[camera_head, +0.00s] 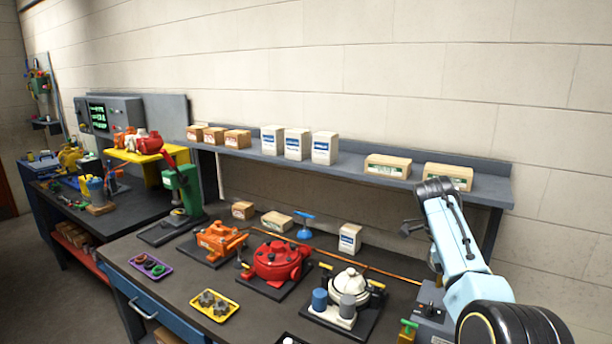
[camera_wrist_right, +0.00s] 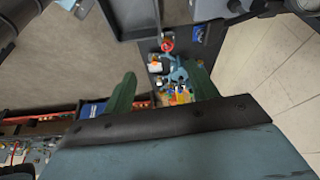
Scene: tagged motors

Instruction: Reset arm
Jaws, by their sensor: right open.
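My right arm (camera_head: 455,235) rises from the lower right in the head view, raised in front of the bench and shelf. Its gripper is hard to make out there. In the right wrist view my right gripper (camera_wrist_right: 163,88) shows two green fingers spread apart with nothing between them. An orange motor (camera_head: 220,238), a red motor (camera_head: 277,261) and a white motor (camera_head: 347,284) stand in a row on dark mats on the bench. My left gripper is in neither view.
A grey shelf (camera_head: 345,166) with several boxes runs along the wall above the bench (camera_head: 175,262). A purple tray (camera_head: 150,266) and a yellow tray (camera_head: 214,305) lie at the front. A green press (camera_head: 182,190) stands left. A grey device (camera_head: 432,318) sits by my right arm.

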